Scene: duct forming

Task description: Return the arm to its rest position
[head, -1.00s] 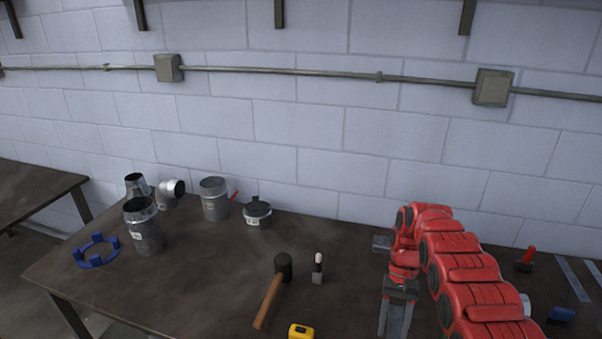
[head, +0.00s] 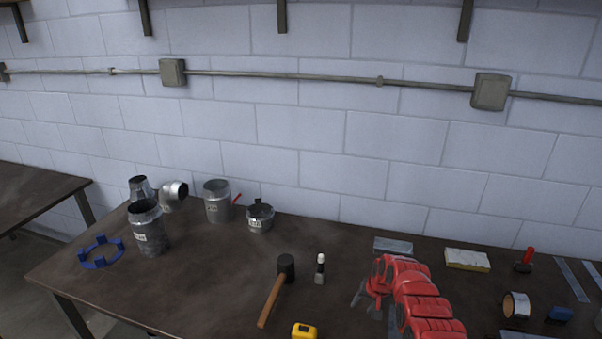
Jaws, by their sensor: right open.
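My right arm is red and reaches over the right part of the dark table (head: 215,275). Its right gripper (head: 366,304) is at the arm's left end, pointing down toward the front, small and partly hidden by the arm. The gripper is open, and I see nothing between its fingers. My left arm and gripper are not in view.
Left of the arm lie a mallet (head: 276,288), a small bottle (head: 320,268) and a yellow tape measure (head: 304,331). Metal duct pieces (head: 149,228) and a blue ring (head: 101,252) stand at the left. A sponge-like block (head: 467,260) and a tape roll (head: 516,306) lie right.

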